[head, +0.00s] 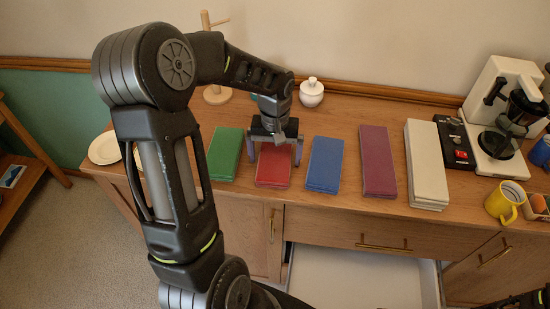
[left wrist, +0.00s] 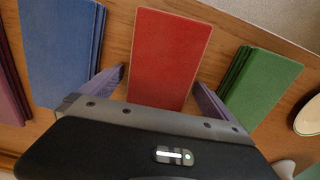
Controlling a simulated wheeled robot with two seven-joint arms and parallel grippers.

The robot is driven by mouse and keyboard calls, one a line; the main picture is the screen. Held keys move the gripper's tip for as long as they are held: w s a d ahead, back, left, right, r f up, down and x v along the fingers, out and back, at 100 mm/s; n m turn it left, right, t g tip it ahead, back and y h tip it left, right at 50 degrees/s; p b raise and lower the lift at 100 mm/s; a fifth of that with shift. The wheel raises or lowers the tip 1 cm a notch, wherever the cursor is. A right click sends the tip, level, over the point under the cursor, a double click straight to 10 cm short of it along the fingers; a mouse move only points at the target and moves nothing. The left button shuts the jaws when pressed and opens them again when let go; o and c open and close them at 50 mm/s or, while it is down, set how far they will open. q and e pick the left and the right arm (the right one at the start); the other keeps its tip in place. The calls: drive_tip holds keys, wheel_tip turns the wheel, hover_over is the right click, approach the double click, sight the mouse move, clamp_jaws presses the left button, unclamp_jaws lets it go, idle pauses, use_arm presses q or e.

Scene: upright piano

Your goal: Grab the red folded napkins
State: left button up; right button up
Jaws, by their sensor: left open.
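The red folded napkins (head: 273,172) lie in a flat stack on the wooden cabinet top, between the green and blue stacks. My left gripper (head: 274,152) is open over the far part of the red stack, with one finger to each side. In the left wrist view the red napkins (left wrist: 170,55) lie between the two spread fingers of the left gripper (left wrist: 160,90), and nothing is gripped. The gripper body hides part of the red stack.
Green napkins (head: 225,153) and blue napkins (head: 325,164) lie close on either side. Purple (head: 378,160) and white (head: 426,165) stacks are farther right, before a coffee machine (head: 505,110). A lidded white jar (head: 311,92) stands behind. A drawer (head: 350,275) is open below.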

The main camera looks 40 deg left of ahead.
sight(275, 155)
use_arm(q)
drive_tip(key=c, duration=1.5)
wheel_tip(275, 155, up, 10)
drive_tip(key=shift+r+b, duration=0.1)
drive_tip(key=shift+b, duration=0.65)
